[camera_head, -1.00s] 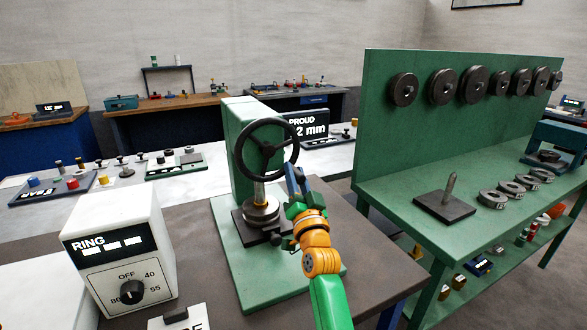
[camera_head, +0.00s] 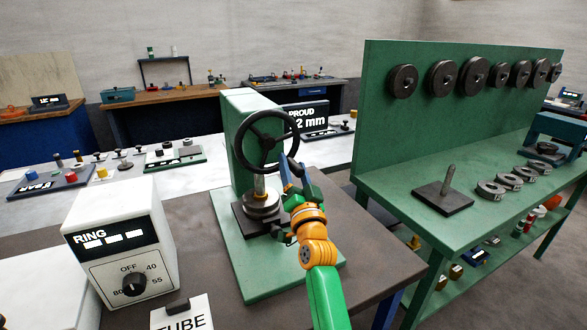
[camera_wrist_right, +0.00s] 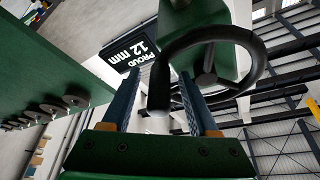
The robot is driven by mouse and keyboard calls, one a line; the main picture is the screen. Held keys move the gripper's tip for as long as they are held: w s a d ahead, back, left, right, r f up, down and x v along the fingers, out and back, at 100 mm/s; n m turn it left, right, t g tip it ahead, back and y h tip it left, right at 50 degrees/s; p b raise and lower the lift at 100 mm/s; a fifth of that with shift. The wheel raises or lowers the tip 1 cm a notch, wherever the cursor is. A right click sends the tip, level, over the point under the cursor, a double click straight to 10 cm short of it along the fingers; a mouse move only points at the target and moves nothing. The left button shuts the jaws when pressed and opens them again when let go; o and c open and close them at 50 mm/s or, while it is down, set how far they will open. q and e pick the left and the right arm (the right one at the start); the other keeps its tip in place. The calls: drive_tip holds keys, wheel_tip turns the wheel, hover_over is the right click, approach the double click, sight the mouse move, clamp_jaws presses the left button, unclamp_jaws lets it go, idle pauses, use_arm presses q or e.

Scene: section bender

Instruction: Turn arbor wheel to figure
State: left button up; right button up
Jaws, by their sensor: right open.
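The black arbor wheel (camera_head: 265,121) sits on the front of a green upright press (camera_head: 234,106), above a round metal stack (camera_head: 261,204). My right gripper (camera_head: 290,169) is at the wheel's lower right rim, fingers pointing up. In the right wrist view its blue fingers (camera_wrist_right: 160,104) are apart, with a dark knob-like handle (camera_wrist_right: 158,88) of the wheel showing between them. I cannot tell whether they touch it. A display behind the wheel (camera_wrist_right: 137,47) reads "PROUD 12 mm"; the wheel partly covers it in the head view. My left gripper is out of view.
A white RING box (camera_head: 121,244) with a dial stands left on the brown table, near a TUBE sign (camera_head: 183,318). A green bench (camera_head: 397,178) with hanging discs (camera_head: 402,81), a post on a plate (camera_head: 446,187) and several rings (camera_head: 490,189) is at right.

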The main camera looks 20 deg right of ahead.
drive_tip(key=p+v, duration=0.2)
drive_tip(key=v, duration=0.5)
drive_tip(key=shift+p, duration=0.35)
drive_tip(key=shift+f, duration=0.1)
